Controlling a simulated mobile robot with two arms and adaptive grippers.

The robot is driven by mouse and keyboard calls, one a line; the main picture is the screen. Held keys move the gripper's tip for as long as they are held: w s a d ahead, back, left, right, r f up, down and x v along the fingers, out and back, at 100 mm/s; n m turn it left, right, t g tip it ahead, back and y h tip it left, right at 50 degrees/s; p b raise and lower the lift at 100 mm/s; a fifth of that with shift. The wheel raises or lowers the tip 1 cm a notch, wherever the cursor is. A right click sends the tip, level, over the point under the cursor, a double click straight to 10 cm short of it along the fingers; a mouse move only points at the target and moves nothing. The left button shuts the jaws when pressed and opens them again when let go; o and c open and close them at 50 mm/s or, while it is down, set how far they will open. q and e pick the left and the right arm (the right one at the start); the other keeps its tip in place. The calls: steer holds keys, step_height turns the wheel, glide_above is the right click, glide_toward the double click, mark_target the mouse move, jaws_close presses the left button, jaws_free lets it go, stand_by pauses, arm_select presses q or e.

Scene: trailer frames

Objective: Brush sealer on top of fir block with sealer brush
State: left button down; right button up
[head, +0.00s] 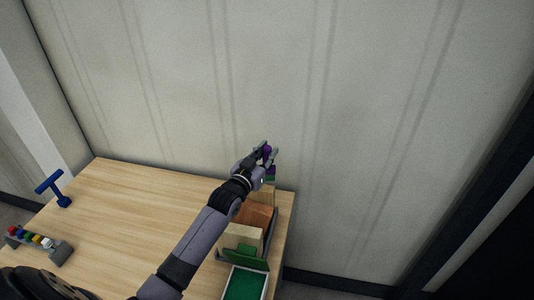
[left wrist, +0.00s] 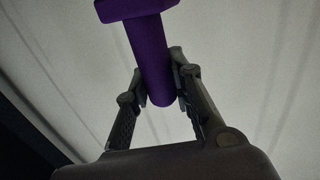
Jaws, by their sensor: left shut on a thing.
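My left gripper (head: 267,152) is shut on the purple handle of a brush (left wrist: 150,45), near the table's far right corner. A reddish block (head: 258,214) and another pale block (head: 240,239) stand nearer in a row, partly hidden by my left arm. I cannot tell for sure which block is fir. My right gripper is not in view.
A dark green holder edge (head: 245,260) and a green-lined tray (head: 245,284) lie at the near right of the table (head: 130,210). A blue T-shaped tool (head: 55,188) and a rack of coloured pieces (head: 40,243) are at the left. A wall stands close behind. The middle is clear.

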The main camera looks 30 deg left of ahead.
arm_select(q)
step_height(320, 180, up, 2)
steer(key=shift+r+p, duration=0.1)
steer(key=shift+p, duration=0.5)
steer(key=shift+r, duration=1.4)
